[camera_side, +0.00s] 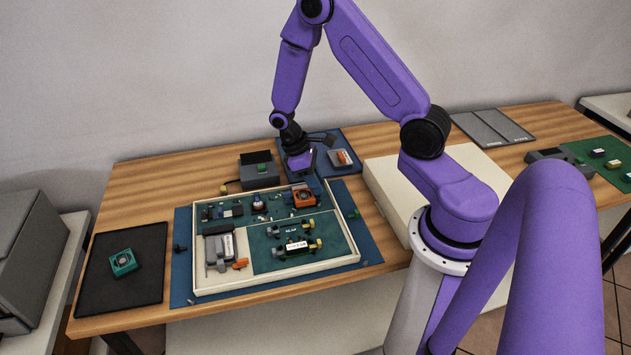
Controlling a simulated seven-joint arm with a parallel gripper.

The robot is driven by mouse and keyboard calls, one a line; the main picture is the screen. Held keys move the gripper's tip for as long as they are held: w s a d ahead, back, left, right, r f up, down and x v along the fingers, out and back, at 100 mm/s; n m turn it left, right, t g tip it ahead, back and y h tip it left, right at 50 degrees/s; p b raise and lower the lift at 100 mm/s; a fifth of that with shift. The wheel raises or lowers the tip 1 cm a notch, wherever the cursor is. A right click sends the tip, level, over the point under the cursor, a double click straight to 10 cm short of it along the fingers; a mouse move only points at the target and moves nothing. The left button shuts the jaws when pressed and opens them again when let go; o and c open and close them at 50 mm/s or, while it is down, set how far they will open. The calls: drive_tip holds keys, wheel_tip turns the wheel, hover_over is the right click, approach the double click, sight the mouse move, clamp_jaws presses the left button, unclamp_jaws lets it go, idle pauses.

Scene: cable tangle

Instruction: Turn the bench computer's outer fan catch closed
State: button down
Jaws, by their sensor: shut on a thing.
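The bench computer is a shallow cream-rimmed tray (349,244) with green boards inside, on a blue mat. An orange fan (304,197) sits at its far right corner. My gripper (303,172) points down at the tray's far edge, just behind the fan. It is shut on a small part there, which appears to be the outer fan catch. The fingertips and the catch are too small and too covered to show the catch's angle.
A teal fan (123,262) lies on a black mat (95,298) at left. A dark box (258,168) and a small parts tray (340,159) stand behind the computer. A large cream box (378,192) is to its right. A grey device (219,249) sits inside the tray.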

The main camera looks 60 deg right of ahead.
drive_tip(key=m, duration=0.2)
drive_tip(key=m+y, duration=0.1)
drive_tip(key=shift+d+m+g, duration=0.2)
drive_tip(key=shift+m+g, duration=0.1)
drive_tip(key=shift+m, duration=0.1)
drive_tip(key=m+y, duration=0.1)
drive_tip(key=m, duration=0.2)
drive_tip(key=shift+d+m+y, duration=0.15)
drive_tip(key=shift+m+y, duration=0.15)
drive_tip(key=shift+y, duration=0.1)
drive_tip(key=m+y, duration=0.1)
drive_tip(key=m, duration=0.2)
drive_tip(key=m+t+y, duration=0.1)
drive_tip(key=m, duration=0.2)
drive_tip(key=shift+s+d, duration=0.1)
drive_tip(key=shift+d, duration=0.1)
drive_tip(key=shift+m, duration=0.3)
drive_tip(key=c, duration=0.9)
unclamp_jaws()
drive_tip(key=shift+t, duration=0.3)
drive_tip(key=v, duration=1.7)
drive_tip(key=shift+d+r, duration=0.2)
drive_tip(key=shift+d, duration=0.05)
